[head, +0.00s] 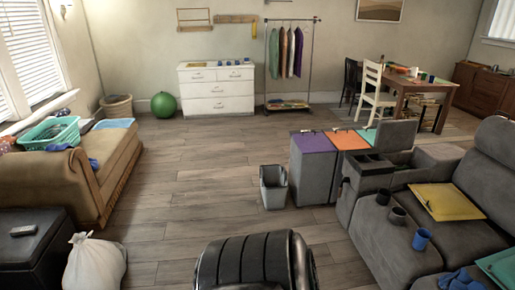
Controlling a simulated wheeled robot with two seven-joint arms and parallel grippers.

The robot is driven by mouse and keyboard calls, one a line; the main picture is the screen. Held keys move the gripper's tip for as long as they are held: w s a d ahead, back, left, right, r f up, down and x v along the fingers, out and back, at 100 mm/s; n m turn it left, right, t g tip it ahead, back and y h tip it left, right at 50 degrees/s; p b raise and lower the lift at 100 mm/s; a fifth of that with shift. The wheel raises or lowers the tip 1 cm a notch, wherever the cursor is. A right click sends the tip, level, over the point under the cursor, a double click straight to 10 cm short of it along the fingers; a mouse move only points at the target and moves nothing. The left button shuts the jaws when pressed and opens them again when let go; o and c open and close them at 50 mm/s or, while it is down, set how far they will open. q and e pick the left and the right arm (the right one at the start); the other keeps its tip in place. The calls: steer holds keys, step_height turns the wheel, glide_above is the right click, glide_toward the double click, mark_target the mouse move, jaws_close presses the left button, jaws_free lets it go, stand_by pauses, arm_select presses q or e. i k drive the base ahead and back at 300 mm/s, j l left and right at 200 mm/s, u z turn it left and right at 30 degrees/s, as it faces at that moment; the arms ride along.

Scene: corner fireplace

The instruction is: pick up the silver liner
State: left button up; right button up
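A small silver-grey open-topped bin (273,193) stands upright on the wood floor near the middle of the head view. It is the thing that best fits the silver liner, though I cannot be sure. Its opening faces up and the inside looks dark. It stands just left of a row of grey bins with purple (314,142), orange (350,139) and green lids. Neither of my grippers is in view.
A grey sofa (395,235) with mugs and a yellow folder (446,202) fills the right. A tan bench (75,170), a white bag (95,263) and a dark ottoman (30,250) are at left.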

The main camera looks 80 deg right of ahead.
mark_target(397, 216)
steer(key=z, duration=3.9)
